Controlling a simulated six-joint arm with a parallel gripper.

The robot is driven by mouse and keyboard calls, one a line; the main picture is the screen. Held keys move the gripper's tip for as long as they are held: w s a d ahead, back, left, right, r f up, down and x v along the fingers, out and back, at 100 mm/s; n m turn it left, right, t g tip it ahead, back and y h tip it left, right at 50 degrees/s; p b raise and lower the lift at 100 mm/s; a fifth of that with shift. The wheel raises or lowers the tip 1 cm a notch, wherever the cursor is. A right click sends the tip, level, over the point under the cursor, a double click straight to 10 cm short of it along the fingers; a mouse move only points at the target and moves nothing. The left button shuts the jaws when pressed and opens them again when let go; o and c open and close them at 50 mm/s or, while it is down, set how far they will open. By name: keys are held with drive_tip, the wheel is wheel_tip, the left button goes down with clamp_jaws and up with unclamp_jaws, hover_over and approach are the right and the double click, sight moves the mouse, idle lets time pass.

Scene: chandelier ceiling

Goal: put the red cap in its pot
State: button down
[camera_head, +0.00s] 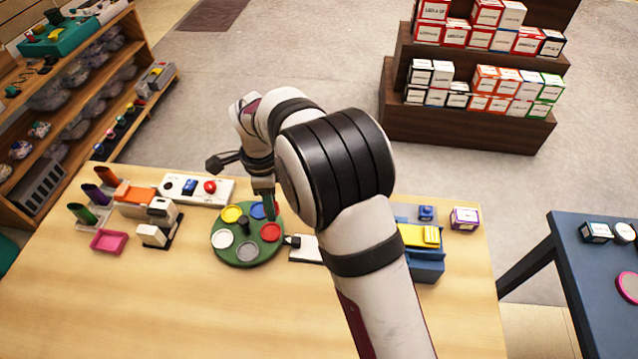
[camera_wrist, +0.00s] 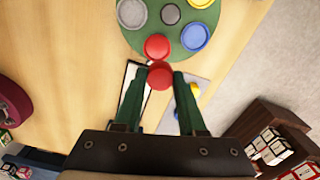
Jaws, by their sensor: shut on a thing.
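A round green palette (camera_head: 248,255) holds several coloured pots around a dark centre knob; it also shows at the top of the wrist view (camera_wrist: 130,38). The red pot (camera_head: 270,232) is on its right side and appears in the wrist view (camera_wrist: 157,46) just above the red cap. My gripper (camera_wrist: 160,80) is shut on the red cap (camera_wrist: 160,76), between its two green fingers. The cap appears close to the red pot's edge; I cannot tell its height above it. In the head view, my green fingers (camera_head: 269,207) are beside the blue pot (camera_head: 258,211), and the cap cannot be made out.
A white panel (camera_head: 178,190) with a red button stands behind the palette. A white stapler-like device (camera_head: 157,225) and a pink tray (camera_head: 109,242) are at left. A blue and yellow box (camera_head: 427,262) is at right. The front of the wooden table (camera_head: 150,320) is clear.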

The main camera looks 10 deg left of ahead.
drive_tip(key=shift+s+a+f, duration=0.1)
drive_tip(key=shift+s+a, duration=0.35)
drive_tip(key=shift+a+f, duration=0.1)
drive_tip(key=shift+f, duration=0.15)
hover_over(271, 232)
drive_tip(key=shift+f, duration=2.15)
drive_tip(key=shift+f, duration=0.35)
drive_tip(key=shift+f, duration=0.2)
drive_tip(key=shift+f, duration=0.5)
drive_tip(key=shift+c, duration=2)
unclamp_jaws()
drive_tip(key=shift+o, duration=0.2)
